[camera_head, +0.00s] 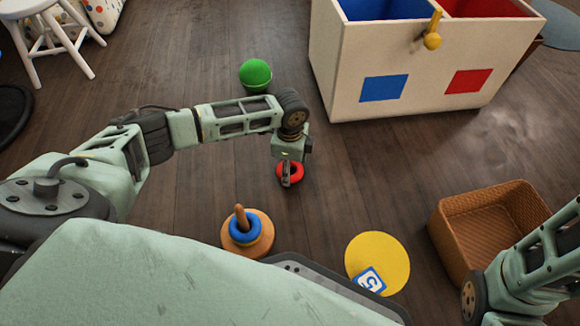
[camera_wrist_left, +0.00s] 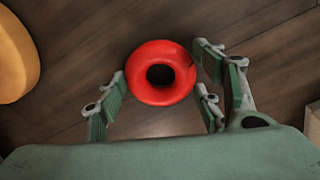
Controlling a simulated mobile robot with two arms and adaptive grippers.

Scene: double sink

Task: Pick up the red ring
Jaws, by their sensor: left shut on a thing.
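The red ring (camera_head: 297,174) is low over the wooden floor, in front of the white bin. My left gripper (camera_head: 287,176) comes down over it and hides part of it. In the left wrist view the red ring (camera_wrist_left: 142,78) sits between the fingers of my left gripper (camera_wrist_left: 160,90), which is shut on it. Its dark centre hole faces the camera. I cannot tell whether the ring touches the floor. My right arm shows at the lower right, but its gripper is out of view.
A wooden peg stand (camera_head: 258,247) holds a blue ring (camera_head: 244,239). A green ball (camera_head: 255,74) lies behind my left arm. A yellow disc (camera_head: 385,252) bears a letter block (camera_head: 369,280). A wicker basket (camera_head: 462,245) and a white bin (camera_head: 425,95) stand at the right.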

